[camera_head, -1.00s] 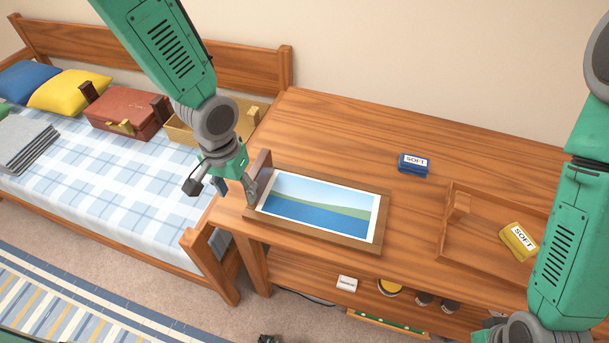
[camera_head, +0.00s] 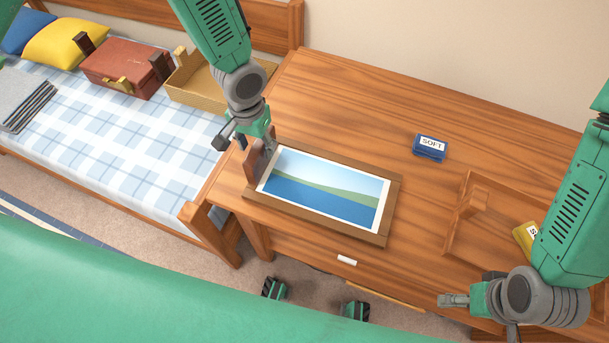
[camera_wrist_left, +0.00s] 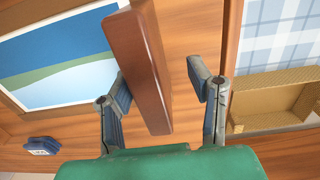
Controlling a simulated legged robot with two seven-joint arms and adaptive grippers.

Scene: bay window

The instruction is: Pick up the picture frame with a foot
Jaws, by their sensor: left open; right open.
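The picture frame (camera_head: 322,197) lies face up on the wooden table, showing a blue and green landscape in a brown border. Its foot (camera_head: 253,168), a reddish-brown upright board, stands at its left end. My left gripper (camera_head: 262,147) is open at the foot's upper end. In the left wrist view the foot (camera_wrist_left: 138,62) lies between the two open fingers (camera_wrist_left: 160,80), with a clear gap on the right finger's side; whether the left finger touches it I cannot tell. My right gripper (camera_head: 455,300) is open and empty by the table's front edge.
A blue box marked SOFT (camera_head: 430,147) sits behind the frame. A wooden tray (camera_head: 458,215) and a yellow box (camera_head: 523,238) lie at right, partly behind my right arm. A bed at left holds a suitcase (camera_head: 125,68) and an open box (camera_head: 195,90). The table's back is clear.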

